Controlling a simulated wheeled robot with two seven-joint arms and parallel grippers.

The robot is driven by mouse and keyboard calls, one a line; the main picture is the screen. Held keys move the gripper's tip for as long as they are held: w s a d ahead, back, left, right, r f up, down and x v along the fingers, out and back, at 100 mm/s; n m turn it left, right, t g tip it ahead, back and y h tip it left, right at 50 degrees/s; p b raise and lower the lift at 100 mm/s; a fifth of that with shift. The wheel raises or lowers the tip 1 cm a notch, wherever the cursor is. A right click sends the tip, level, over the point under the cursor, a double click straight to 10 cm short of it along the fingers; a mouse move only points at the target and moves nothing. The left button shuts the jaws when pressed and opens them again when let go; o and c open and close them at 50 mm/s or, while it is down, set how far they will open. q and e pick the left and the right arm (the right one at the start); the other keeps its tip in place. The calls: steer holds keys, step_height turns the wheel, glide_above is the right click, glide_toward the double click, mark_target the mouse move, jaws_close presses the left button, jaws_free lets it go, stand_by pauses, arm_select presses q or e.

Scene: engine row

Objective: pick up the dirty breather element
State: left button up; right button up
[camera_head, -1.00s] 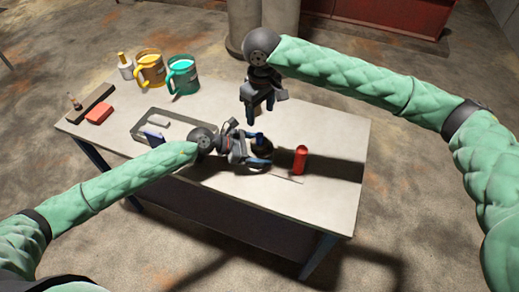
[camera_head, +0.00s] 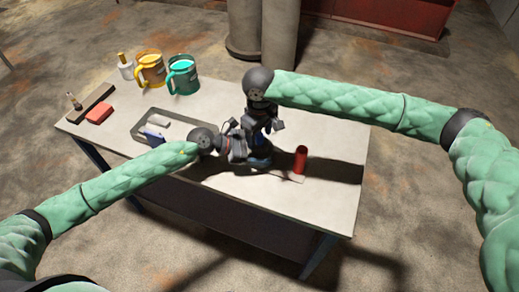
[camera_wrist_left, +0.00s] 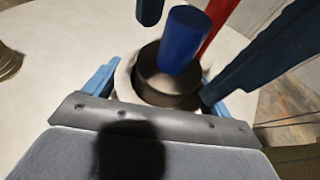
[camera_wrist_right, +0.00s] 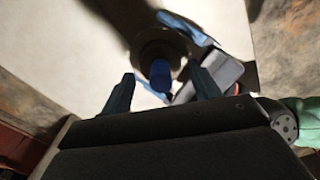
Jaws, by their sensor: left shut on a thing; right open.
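A blue cylinder (camera_wrist_left: 183,40), seemingly the breather element, stands up from a dark round housing (camera_wrist_left: 150,80); I cannot tell how dirty it is. My left gripper (camera_head: 258,158) is shut on the housing, its blue fingers on either side, at the table's front middle. My right gripper (camera_head: 262,136) is open, directly above. In the right wrist view the blue cylinder (camera_wrist_right: 160,74) shows between its open fingers, with no clear contact. The head view mostly hides the housing and cylinder behind my grippers.
A red cylinder (camera_head: 301,161) stands close to the right of my grippers. A tray (camera_head: 143,131) with small items lies to the left. Yellow (camera_head: 150,69) and green (camera_head: 184,77) mugs, a bottle (camera_head: 125,67) and a red block (camera_head: 99,114) are farther left.

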step_height(320, 180, down, 2)
steer(key=shift+f, duration=0.25)
steer(key=c, duration=0.7)
steer(key=shift+c, duration=0.2)
step_height(320, 180, up, 10)
steer(key=o, duration=0.5)
steer(key=shift+c, duration=0.2)
steer(key=c, duration=0.5)
